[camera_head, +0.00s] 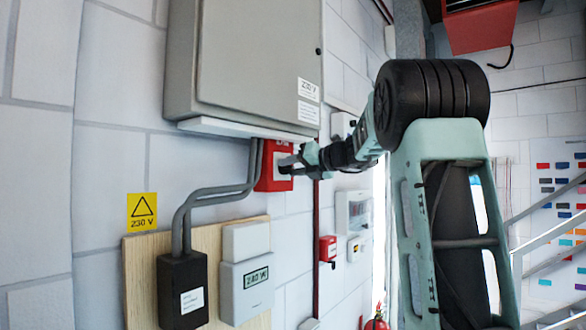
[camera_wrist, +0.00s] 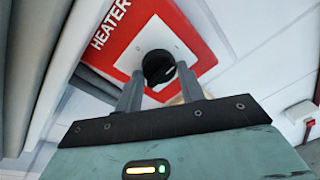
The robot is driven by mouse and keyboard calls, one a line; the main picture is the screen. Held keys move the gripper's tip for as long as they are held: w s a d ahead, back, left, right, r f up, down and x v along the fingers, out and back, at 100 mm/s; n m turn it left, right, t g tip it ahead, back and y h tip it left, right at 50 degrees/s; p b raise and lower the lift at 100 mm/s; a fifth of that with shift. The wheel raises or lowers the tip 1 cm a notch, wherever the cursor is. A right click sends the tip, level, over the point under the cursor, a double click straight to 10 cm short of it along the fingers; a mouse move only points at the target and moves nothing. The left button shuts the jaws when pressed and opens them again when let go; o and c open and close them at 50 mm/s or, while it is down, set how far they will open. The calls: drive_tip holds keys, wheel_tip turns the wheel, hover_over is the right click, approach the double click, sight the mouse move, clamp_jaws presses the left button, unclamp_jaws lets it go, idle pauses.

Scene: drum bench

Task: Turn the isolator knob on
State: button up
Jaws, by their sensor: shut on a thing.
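The isolator is a red box (camera_head: 270,166) with a white plate, fixed on the wall under the grey cabinet. In the wrist view its red face (camera_wrist: 190,28) carries the word HEATER. A round black knob (camera_wrist: 158,67) with a pale pointer mark sits on the white plate (camera_wrist: 143,43). My gripper (camera_wrist: 158,80) faces the plate with one finger on each side of the knob, and it is shut on the knob. In the head view my gripper (camera_head: 290,164) reaches the box from the right and hides the knob.
A grey cabinet (camera_head: 255,60) hangs just above the box. Grey conduits (camera_head: 215,194) run down its left side to a black box (camera_head: 182,290) and a meter (camera_head: 246,285) on a wooden board. A smaller red box (camera_head: 327,248) is on the wall lower right.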

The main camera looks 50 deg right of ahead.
drive_tip(key=o, duration=1)
drive_tip(key=shift+c, duration=0.2)
drive_tip(key=shift+s, duration=0.1)
drive_tip(key=s+r+b, duration=0.1)
drive_tip(key=s+b, duration=0.2)
drive_tip(key=s, duration=0.5)
drive_tip(key=s+d+r+b, duration=0.1)
drive_tip(key=s+b, duration=0.3)
drive_tip(key=s, duration=0.5)
drive_tip(key=shift+d+r, duration=0.15)
drive_tip(key=shift+r, duration=0.25)
drive_tip(key=shift+w+f, duration=0.1)
